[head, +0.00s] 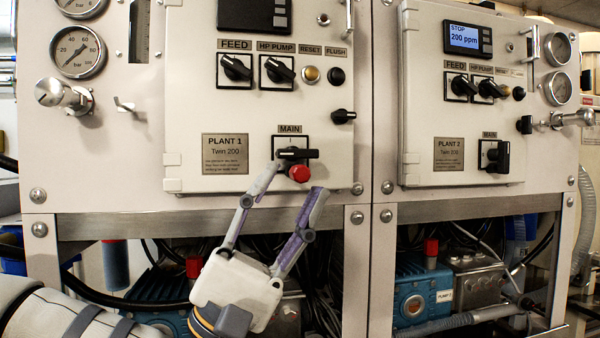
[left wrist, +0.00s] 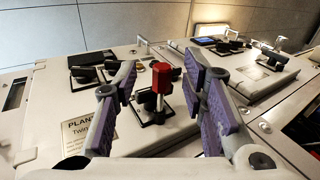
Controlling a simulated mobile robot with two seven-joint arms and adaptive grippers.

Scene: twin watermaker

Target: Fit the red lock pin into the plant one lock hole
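The red lock pin (head: 299,173) sits at the lower edge of the plant one MAIN switch (head: 297,153), just below its black handle. In the left wrist view its red head (left wrist: 161,75) stands out from the panel on a pale stem. Whether the stem is seated in the lock hole cannot be told, as the head hides the hole. My left gripper (head: 297,178) is open, with one finger on each side of the pin. In the left wrist view the fingers (left wrist: 164,72) show gaps to the red head. My right gripper is not in view.
The PLANT 1 plate (head: 225,154) is left of the switch. Black FEED (head: 235,68) and HP PUMP (head: 277,69) knobs stick out above. The plant two panel (head: 465,120) is to the right. A metal frame rail (head: 130,225), hoses and pumps lie below.

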